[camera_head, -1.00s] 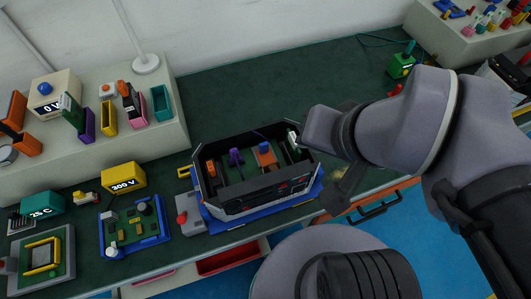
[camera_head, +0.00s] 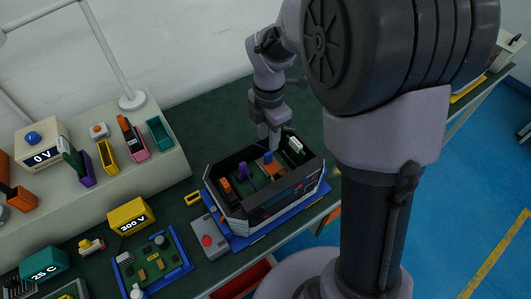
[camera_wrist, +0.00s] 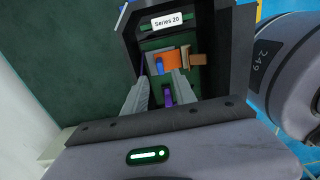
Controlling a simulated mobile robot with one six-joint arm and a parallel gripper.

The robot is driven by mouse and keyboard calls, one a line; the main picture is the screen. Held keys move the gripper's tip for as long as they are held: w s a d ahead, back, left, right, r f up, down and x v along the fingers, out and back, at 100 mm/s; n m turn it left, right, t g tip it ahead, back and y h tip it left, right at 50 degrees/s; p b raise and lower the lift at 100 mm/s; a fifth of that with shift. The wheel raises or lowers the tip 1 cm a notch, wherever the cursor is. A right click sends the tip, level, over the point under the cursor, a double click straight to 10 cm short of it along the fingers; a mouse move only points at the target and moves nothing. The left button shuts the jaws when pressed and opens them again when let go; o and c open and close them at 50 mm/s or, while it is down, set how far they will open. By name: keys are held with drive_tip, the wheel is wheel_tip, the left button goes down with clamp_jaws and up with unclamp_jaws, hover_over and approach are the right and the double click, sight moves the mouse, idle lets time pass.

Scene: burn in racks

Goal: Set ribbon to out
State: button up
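The open dark case (camera_head: 262,209) stands on a blue base (camera_head: 288,222), with coloured parts inside. In the wrist view its far wall bears a white "Series 20" label (camera_wrist: 167,21). An orange block (camera_wrist: 170,62) with a tan-brown piece (camera_wrist: 197,59) at its right sits inside, with a small blue part (camera_wrist: 160,67) at its left. A purple part (camera_wrist: 168,97) lies nearer. I cannot tell which part is the ribbon. My gripper (camera_wrist: 162,88) points down into the case. Its fingers are apart, the purple part showing between them, with nothing visibly held.
A grey box with a red button (camera_head: 207,240) stands left of the case. A yellow "300 V" display (camera_head: 128,213) and a green board on a blue tray (camera_head: 152,262) are farther left. A raised shelf (camera_head: 130,175) holds coloured bins. The green bench behind the case is clear.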

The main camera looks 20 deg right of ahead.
sight(268, 153)
wheel_tip(268, 153, down, 8)
drive_tip(key=b, duration=0.2)
drive_tip(key=shift+b, duration=0.35)
drive_tip(key=shift+r, duration=0.1)
clamp_jaws()
